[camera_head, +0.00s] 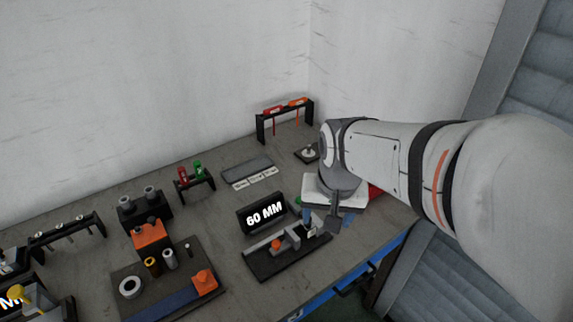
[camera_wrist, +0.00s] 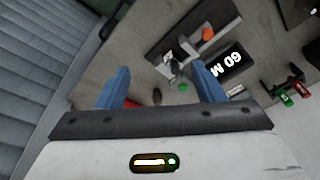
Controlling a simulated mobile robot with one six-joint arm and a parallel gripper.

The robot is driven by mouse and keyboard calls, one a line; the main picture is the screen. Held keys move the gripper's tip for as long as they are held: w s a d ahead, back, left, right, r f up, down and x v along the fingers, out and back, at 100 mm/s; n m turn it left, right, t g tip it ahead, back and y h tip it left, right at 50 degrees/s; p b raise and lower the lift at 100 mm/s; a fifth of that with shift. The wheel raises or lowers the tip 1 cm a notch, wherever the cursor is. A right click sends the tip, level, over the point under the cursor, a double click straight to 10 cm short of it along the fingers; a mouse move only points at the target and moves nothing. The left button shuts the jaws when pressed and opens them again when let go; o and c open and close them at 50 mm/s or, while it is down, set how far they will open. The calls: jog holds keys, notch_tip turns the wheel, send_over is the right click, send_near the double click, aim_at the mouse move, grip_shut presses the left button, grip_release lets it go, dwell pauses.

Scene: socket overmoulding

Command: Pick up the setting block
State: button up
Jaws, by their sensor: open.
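No part is labelled as the setting block, and I cannot tell for sure which one it is. A black fixture (camera_head: 290,258) with a grey rail, an orange knob (camera_head: 276,244) and a small metal piece near its right end stands at the table's front. The metal piece (camera_wrist: 172,62) shows ahead of the fingertips in the wrist view. My gripper (camera_head: 322,216) is open above the table near the fixture's right end. Its blue fingers show apart in the wrist view (camera_wrist: 160,82), with nothing held. A green knob (camera_wrist: 183,87) lies between them in that view. My wrist hides part of the table.
A black "60 MM" sign (camera_head: 263,213) stands behind the fixture. A grey plate (camera_head: 247,169) with white labels lies farther back. A rack of red and green tools (camera_head: 194,177), an orange-topped block (camera_head: 150,236) and a board of parts (camera_head: 168,290) stand left. A rack (camera_head: 286,115) stands near the wall.

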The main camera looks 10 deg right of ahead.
jog(key=w+f+m+g, duration=0.1)
jog(key=w+f+m, duration=0.4)
jog(key=w, duration=0.3)
jog(key=m+g, duration=0.1)
jog(key=m, duration=0.3)
send_near(307, 231)
jog(key=shift+w+d+f, duration=0.35)
jog(key=shift+w, duration=0.2)
jog(key=shift+w+d+f, duration=0.3)
jog(key=shift+w+f, duration=0.05)
jog(key=shift+w, duration=0.25)
jog(key=shift+w+f+m, duration=0.1)
jog(key=shift+f+m, duration=0.3)
jog(key=shift+f, duration=0.25)
jog(key=f, duration=0.7)
jog(key=shift+a+p, duration=0.35)
jog(key=shift+p, duration=0.05)
jog(key=shift+c, duration=0.2)
jog(key=shift+r, duration=0.1)
jog(key=c, duration=1.2)
grip_shut()
jog(key=shift+r, duration=0.1)
